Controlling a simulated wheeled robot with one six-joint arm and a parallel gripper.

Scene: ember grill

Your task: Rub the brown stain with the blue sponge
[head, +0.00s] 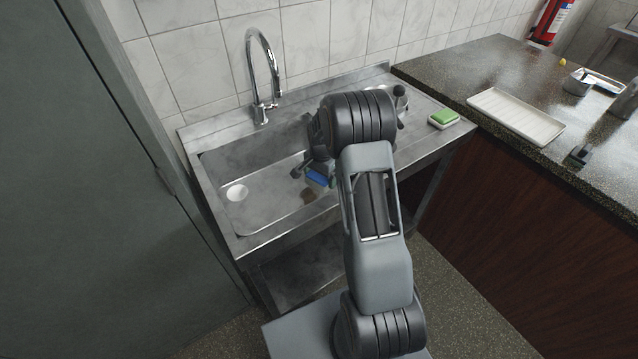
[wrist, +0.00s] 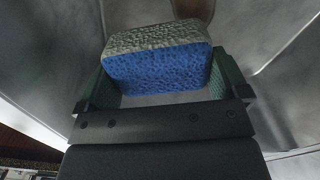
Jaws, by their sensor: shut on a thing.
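The blue sponge (wrist: 155,72), with a grey-green layer on one face, is held between the two fingers of my gripper (wrist: 160,85). In the head view the sponge (head: 319,178) shows as a small blue patch inside the sink basin, partly hidden by my arm. My gripper (head: 308,172) is shut on it at the right part of the basin. The brown stain (head: 307,196) lies on the basin floor, just in front of the sponge in the head view. A brown patch (wrist: 193,8) also shows at the top edge of the wrist view, beyond the sponge and apart from it.
A green and white sponge (head: 443,118) lies on the drainboard at right. A white tray (head: 515,118) rests on the dark counter.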

